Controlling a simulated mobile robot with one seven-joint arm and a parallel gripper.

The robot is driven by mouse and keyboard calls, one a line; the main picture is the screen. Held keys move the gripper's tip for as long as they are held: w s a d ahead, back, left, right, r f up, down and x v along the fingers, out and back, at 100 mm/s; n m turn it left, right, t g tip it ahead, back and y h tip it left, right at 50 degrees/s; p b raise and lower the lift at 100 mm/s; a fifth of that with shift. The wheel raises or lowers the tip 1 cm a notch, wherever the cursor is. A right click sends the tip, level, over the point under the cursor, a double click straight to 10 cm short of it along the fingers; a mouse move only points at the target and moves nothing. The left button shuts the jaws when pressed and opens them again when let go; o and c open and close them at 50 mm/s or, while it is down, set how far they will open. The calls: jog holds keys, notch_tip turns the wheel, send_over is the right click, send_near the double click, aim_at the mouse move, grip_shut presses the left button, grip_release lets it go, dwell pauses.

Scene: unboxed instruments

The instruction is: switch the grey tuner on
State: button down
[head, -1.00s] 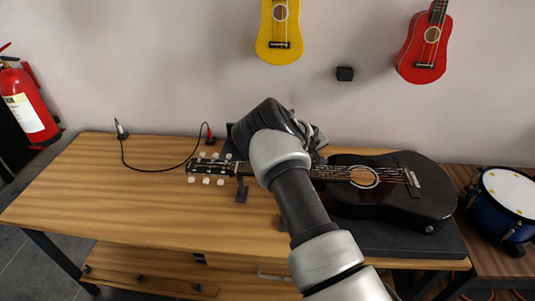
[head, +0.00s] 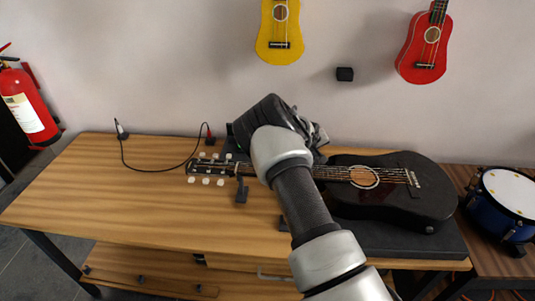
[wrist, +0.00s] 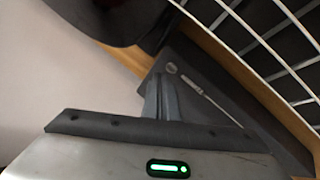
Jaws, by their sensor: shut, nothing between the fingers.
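A dark grey, flat-faced box (wrist: 215,78), which looks like the grey tuner, lies at the right in the wrist view. Its face shows a small round part (wrist: 172,68) and a thin pale bar. In the head view my arm hides most of this area behind the guitar neck. My gripper (wrist: 160,88) is shut and empty, with its fingertips in front of the box's left edge, close to the round part. I cannot tell whether they touch. In the head view the fingertips are hidden behind my wrist.
A black cable (head: 150,170) runs on the left. The table's left part is mostly clear. A blue drum (head: 505,205) stands at the right.

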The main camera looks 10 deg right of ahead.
notch_tip(320, 180, up, 6)
jog(key=p, duration=0.2)
dwell(0.3)
dwell(1.3)
